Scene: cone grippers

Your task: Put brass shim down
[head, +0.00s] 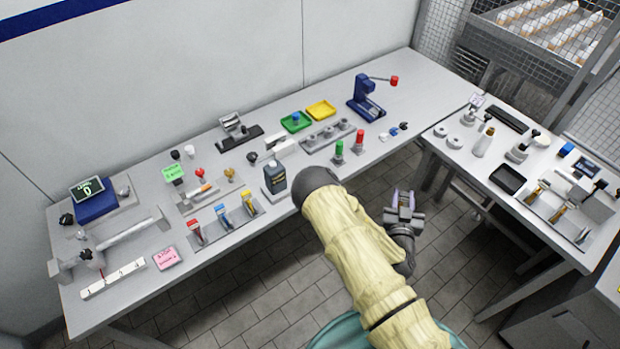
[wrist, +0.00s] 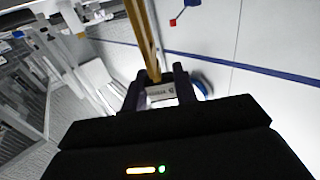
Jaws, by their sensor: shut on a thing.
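My gripper (head: 404,205) is over the floor in the gap between the two tables, in front of the long table's edge. In the wrist view my gripper (wrist: 164,90) is shut on the brass shim (wrist: 143,38), a long thin gold strip with a pale grey lettered block at its held end. The strip points away from the jaws, clear of any surface. In the head view the held shim cannot be made out. A grey rack (head: 553,206) with brass-coloured pieces stands on the right table.
The long table (head: 350,165) holds a dark bottle (head: 274,177), a rack with colour-tagged pieces (head: 222,220), a green tray (head: 295,122), a yellow tray (head: 320,110) and a blue press (head: 366,98). The right table (head: 470,165) holds a black tray (head: 508,179). The long table's far right end is bare.

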